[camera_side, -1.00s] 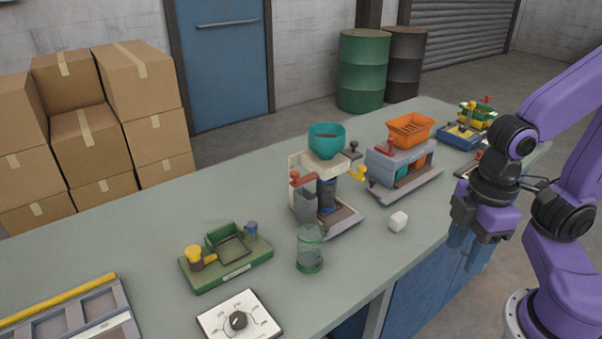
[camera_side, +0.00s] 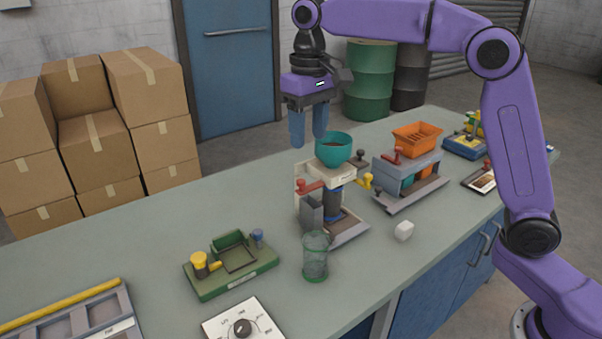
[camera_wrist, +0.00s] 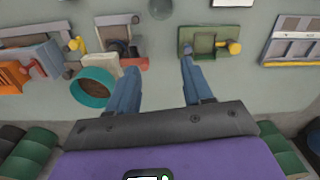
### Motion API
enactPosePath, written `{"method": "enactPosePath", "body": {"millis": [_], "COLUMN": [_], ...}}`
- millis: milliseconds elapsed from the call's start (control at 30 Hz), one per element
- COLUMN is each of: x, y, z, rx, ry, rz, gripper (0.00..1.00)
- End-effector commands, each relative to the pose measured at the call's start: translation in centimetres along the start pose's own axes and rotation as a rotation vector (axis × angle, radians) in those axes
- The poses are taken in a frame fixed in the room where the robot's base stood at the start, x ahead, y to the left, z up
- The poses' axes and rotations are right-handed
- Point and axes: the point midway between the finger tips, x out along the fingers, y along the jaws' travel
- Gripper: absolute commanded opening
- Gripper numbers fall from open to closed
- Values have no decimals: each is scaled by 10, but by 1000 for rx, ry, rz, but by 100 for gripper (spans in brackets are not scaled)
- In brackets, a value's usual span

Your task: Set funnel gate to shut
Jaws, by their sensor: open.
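The teal funnel (camera_side: 333,147) sits on top of a cream filler stand (camera_side: 328,174) with a grey base. A red handle (camera_side: 309,187) projects at its left, a yellow handle (camera_side: 366,181) at its right, and a dark knob (camera_side: 361,154) shows beside the funnel. I cannot tell which is the gate handle or how the gate stands. The funnel also shows in the wrist view (camera_wrist: 92,88), left of my fingers. My gripper (camera_side: 308,130) is open and empty, pointing down, just left of the funnel in the side view and apart from it.
A mesh-like cup (camera_side: 315,257) and a white block (camera_side: 404,231) stand in front of the filler. A green fixture (camera_side: 231,268) and a dial plate (camera_side: 243,322) lie to the left. A grey machine with an orange hopper (camera_side: 417,138) stands close at right.

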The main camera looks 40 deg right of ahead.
Motion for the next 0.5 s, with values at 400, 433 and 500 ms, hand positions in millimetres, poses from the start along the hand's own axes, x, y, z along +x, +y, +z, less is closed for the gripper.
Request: {"method": "enactPosePath", "body": {"millis": [400, 433, 500], "x": [-18, -19, -20], "y": [48, 49, 52], "z": [-73, -74, -76], "rx": [330, 340, 355], "ry": [-4, -5, -5], "rz": [3, 3, 3], "gripper": [50, 50, 50]}}
